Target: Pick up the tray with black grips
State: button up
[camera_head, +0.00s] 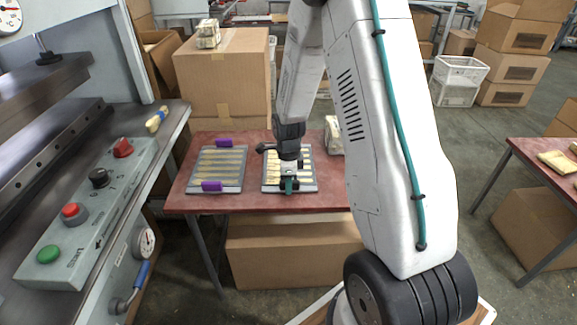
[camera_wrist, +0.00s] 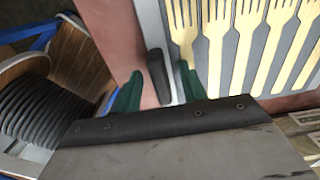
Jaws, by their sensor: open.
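The fork tray (camera_head: 312,178) lies flat on the red table, partly hidden by my arm. In the wrist view, the tray (camera_wrist: 222,88) fills the upper right, with light wooden forks (camera_wrist: 215,40) lying side by side in it. A black grip (camera_wrist: 156,70) stands at its edge. My gripper (camera_wrist: 160,88) is open, with one green fingertip on each side of the black grip; I cannot tell whether either touches it. In the head view, my gripper (camera_head: 289,185) is at the tray's near edge.
A second tray (camera_head: 217,168) with purple grips (camera_head: 212,186) lies to the left on the red table (camera_head: 270,204). A press with a button panel (camera_head: 85,215) stands at the left. A large cardboard box (camera_head: 225,75) stands behind the table.

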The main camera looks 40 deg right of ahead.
jog(key=shift+c, duration=0.3)
grip_shut()
jog(key=shift+r, duration=0.1)
